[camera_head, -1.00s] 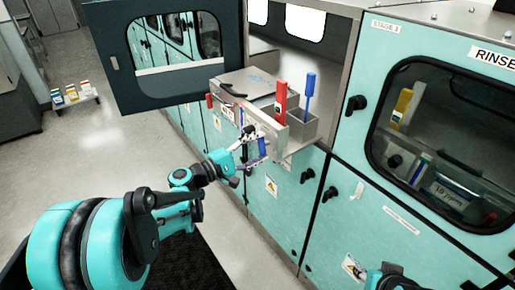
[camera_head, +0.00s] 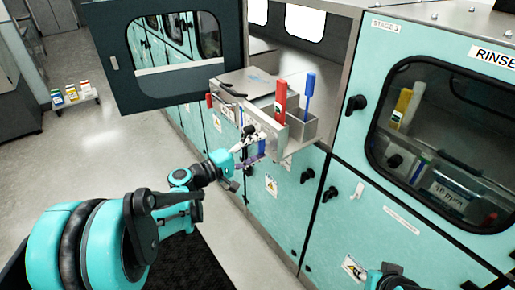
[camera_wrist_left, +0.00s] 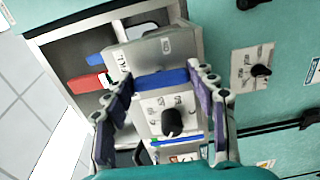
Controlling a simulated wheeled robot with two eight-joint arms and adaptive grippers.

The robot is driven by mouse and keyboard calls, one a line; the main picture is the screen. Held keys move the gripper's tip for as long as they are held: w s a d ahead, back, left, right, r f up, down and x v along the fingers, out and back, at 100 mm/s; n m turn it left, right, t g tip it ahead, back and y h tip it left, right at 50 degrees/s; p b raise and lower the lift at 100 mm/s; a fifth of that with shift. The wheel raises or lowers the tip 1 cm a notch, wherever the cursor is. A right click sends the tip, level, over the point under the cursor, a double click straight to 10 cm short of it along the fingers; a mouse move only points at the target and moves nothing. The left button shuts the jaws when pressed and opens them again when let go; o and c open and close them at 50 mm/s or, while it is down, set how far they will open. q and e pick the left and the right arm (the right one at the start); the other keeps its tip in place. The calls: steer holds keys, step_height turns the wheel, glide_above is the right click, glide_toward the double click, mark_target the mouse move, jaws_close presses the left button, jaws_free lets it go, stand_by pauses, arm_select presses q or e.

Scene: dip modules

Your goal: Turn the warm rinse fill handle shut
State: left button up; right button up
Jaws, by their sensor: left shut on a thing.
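A blue handle (camera_head: 262,146) is at the front of the metal box on the teal machine. It also shows as a blue bar in the left wrist view (camera_wrist_left: 172,78). My left gripper (camera_head: 248,149) is at this handle, and its two purple-padded fingers (camera_wrist_left: 163,95) stand at either end of the blue bar, shut on it. The fingers partly cover the handle in the head view. No label on it is readable. Only a teal part of my right arm shows at the bottom right of the head view; its fingers are not visible.
The metal box (camera_head: 296,150) holds an upright red tool (camera_head: 281,98) and blue tool (camera_head: 309,95). A dark windowed door (camera_head: 170,55) stands open at the left. Black knobs (camera_head: 330,193) stick out from the teal panels. A black knob (camera_wrist_left: 172,122) lies below the blue bar in the wrist view.

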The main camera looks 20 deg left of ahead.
arm_select(q)
steer(key=o, duration=1.2)
steer(key=shift+c, duration=0.2)
steer(key=v, duration=1.2)
